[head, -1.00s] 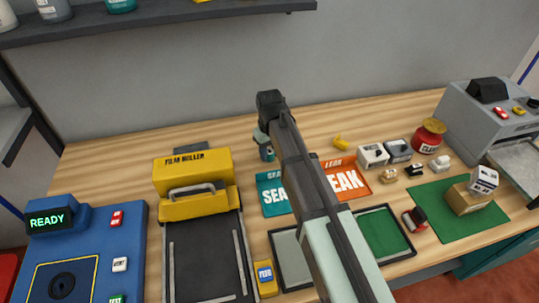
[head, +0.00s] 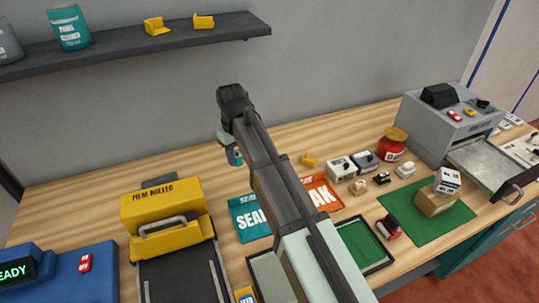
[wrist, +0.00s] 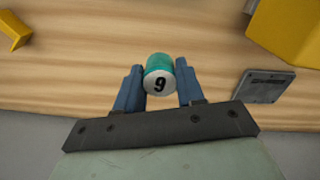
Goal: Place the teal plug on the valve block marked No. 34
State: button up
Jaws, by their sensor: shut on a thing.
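My gripper (wrist: 160,86) is shut on a teal and white cylinder (wrist: 158,72), which looks like the teal plug. Its white end faces the wrist camera and bears a black 9. In the head view the plug (head: 235,158) hangs below my gripper, behind the teal SEAL mat (head: 243,231), with bare wood around it. A white box with dark print (head: 447,180) sits on a brown carton (head: 433,203) on the green mat at the right. White and grey blocks (head: 341,168) stand right of my arm. I cannot read No. 34 on any of them.
The yellow film roller (head: 165,213) stands left of the plug. An orange mat (head: 322,192) is partly behind my arm. A red jar (head: 392,146) and a grey printer-like machine (head: 450,125) stand at the right. A shelf (head: 130,48) hangs above.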

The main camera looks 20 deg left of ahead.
jog(key=shift+r, duration=0.25)
jog(key=w+d+r+m, duration=0.2)
jog(key=w+d, duration=0.5)
jog(key=d, duration=0.4)
jog(key=w+d+r+m, duration=0.2)
jog(key=w+d, duration=0.5)
jog(key=d, duration=0.4)
jog(key=w+d+r+m, duration=0.2)
jog(key=w+d, duration=0.4)
jog(key=d, duration=0.5)
notch_tip(320, 180, up, 8)
jog(key=m, duration=1.1)
send_over(451, 175)
jog(key=shift+f, duration=4.6)
jog(key=shift+f, duration=0.1)
